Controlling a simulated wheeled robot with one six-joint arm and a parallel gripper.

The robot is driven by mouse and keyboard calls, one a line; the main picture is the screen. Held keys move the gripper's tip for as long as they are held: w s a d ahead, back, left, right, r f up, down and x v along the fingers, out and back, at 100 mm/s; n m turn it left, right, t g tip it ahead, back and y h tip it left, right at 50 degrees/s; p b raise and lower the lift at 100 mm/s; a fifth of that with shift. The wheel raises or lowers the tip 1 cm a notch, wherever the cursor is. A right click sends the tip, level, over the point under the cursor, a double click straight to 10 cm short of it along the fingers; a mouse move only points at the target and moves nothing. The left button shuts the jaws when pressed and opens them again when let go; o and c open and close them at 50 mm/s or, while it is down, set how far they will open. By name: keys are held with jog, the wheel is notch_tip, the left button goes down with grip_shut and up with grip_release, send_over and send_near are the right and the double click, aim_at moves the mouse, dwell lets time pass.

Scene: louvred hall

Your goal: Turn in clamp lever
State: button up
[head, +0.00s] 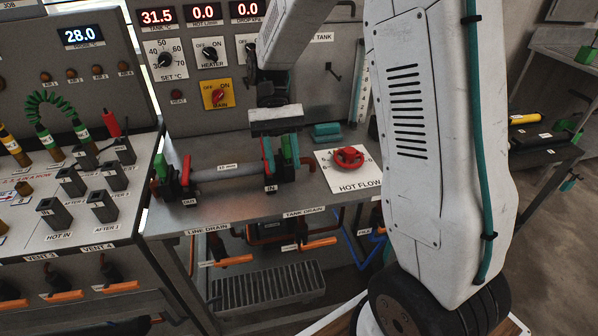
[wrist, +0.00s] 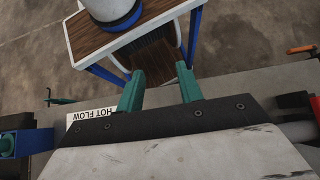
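The "IN" clamp (head: 284,171) is a dark block at the right end of a grey pipe (head: 225,173) on the bench. Red and green parts stand up at it; I cannot clearly tell its lever from my fingers there. The left clamp, labelled "OUT" (head: 172,186), has an upright red lever (head: 186,169).
A red handwheel (head: 348,157) on the "HOT FLOW" card (head: 350,180) stands right of the clamp. A teal block (head: 326,131) lies behind. The control panel (head: 215,120) rises close behind my gripper. Orange drain handles (head: 236,260) are below the bench.

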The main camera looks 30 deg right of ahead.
jog(key=s, duration=0.6)
jog(key=shift+s+r, duration=0.3)
jog(key=shift+s, duration=0.1)
